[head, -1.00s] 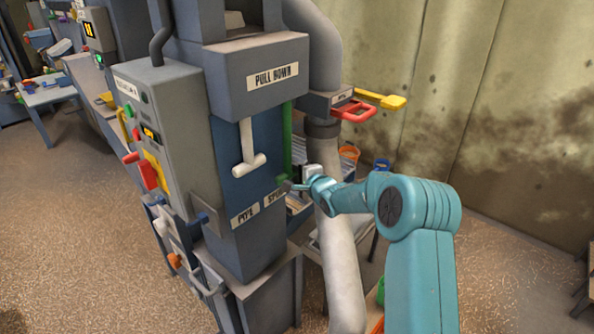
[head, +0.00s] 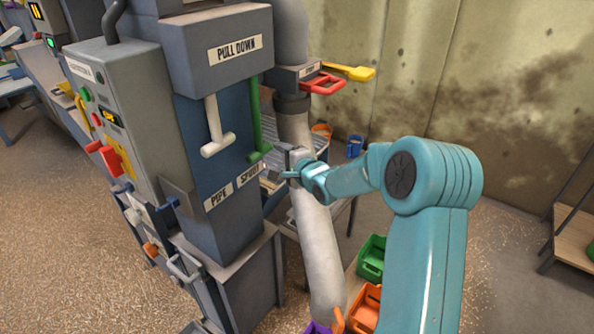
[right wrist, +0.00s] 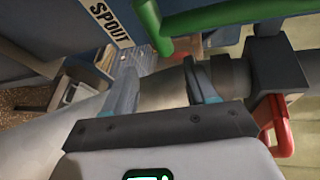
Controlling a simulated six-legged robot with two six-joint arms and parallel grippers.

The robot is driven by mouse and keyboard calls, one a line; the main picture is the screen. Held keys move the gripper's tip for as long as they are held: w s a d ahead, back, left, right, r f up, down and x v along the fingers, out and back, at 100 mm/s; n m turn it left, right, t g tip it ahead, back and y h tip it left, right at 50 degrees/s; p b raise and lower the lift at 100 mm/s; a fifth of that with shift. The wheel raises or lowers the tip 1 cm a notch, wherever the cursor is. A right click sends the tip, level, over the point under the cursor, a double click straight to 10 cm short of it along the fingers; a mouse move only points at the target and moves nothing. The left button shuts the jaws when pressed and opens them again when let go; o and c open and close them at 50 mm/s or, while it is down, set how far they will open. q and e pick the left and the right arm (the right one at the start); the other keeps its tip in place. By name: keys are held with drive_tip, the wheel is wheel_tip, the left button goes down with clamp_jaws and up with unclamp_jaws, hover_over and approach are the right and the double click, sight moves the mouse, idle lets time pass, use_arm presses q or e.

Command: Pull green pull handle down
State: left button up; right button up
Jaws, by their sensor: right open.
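The green pull handle (head: 255,120) hangs down the right side of the blue front panel, beside a white pull handle (head: 214,125), under the "PULL DOWN" sign. Its lower end reaches just above the "SPOUT" label. My right gripper (head: 275,165) is at the right of that lower end, close to it; I cannot tell if they touch. In the right wrist view the green handle (right wrist: 210,20) crosses the top, beyond the two spread fingertips (right wrist: 162,75) of my right gripper. Nothing lies between the fingers. My left gripper is not in view.
A grey pipe (head: 318,235) runs down just behind my right gripper. Red (head: 322,84) and yellow (head: 350,71) handles stick out above it. A control box (head: 115,110) stands at the left. Green (head: 371,258) and orange (head: 362,305) bins stand below.

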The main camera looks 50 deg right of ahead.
drive_tip(key=v, duration=0.8)
drive_tip(key=shift+s+b, duration=0.3)
drive_tip(key=shift+b, duration=0.05)
drive_tip(key=shift+f, duration=0.1)
